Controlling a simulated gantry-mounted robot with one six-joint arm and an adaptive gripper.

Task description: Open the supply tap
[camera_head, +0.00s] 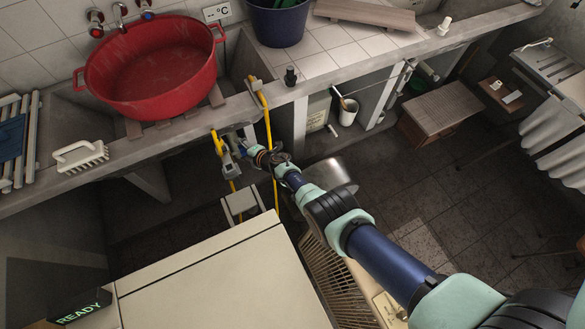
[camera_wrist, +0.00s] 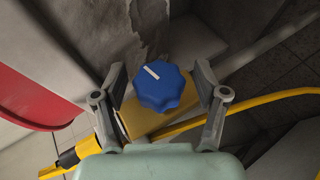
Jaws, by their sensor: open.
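A blue lobed tap knob (camera_wrist: 158,87) with a white pointer line shows in the wrist view. The line points to the upper left. The knob sits on a brass-coloured body (camera_wrist: 142,121) with a yellow hose (camera_wrist: 258,97) beside it. My gripper (camera_wrist: 160,76) is open, with one finger on each side of the knob. Gaps show between the fingers and the knob in this view. In the head view my gripper (camera_head: 240,147) is at the front of the washtub counter, among yellow hoses; I cannot make out the knob there.
A red basin (camera_head: 152,75) rests on the concrete washtub (camera_head: 125,152), left of my gripper. Its red side also shows in the wrist view (camera_wrist: 30,100). A scrubbing brush (camera_head: 80,156) lies on the front ledge. A pale flat-topped unit (camera_head: 215,280) stands close below my arm.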

